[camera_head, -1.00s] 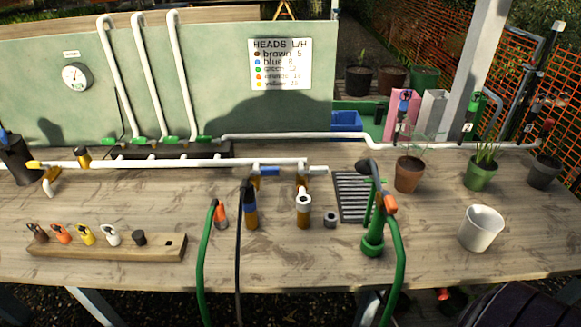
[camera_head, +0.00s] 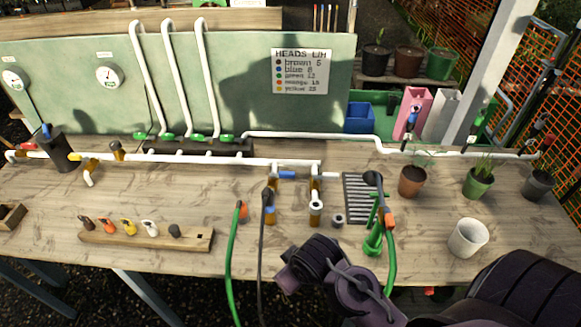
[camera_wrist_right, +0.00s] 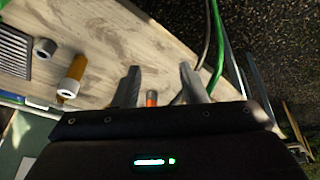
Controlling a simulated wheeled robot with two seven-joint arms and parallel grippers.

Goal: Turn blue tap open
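A blue piece (camera_head: 287,175) sits on the short pipe between two brass fittings near the table's middle. Another blue part (camera_head: 270,208) tops a brass fitting with a black hose, and a blue knob (camera_head: 46,130) tops the black canister. I cannot tell for certain which is the blue tap. My right arm reaches in from the lower right, over the table's front edge. In the right wrist view my right gripper (camera_wrist_right: 160,88) has its fingers apart and nothing held. An orange hose end (camera_wrist_right: 152,98) shows beyond and between them. My left gripper is out of view.
A green hose (camera_head: 233,265) and a black hose hang over the front edge. A green pump-like piece (camera_head: 374,235), a white cup (camera_head: 467,238) and potted plants stand right. A wooden rack (camera_head: 145,236) holds several coloured heads. Bare table (camera_head: 170,190) lies at left.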

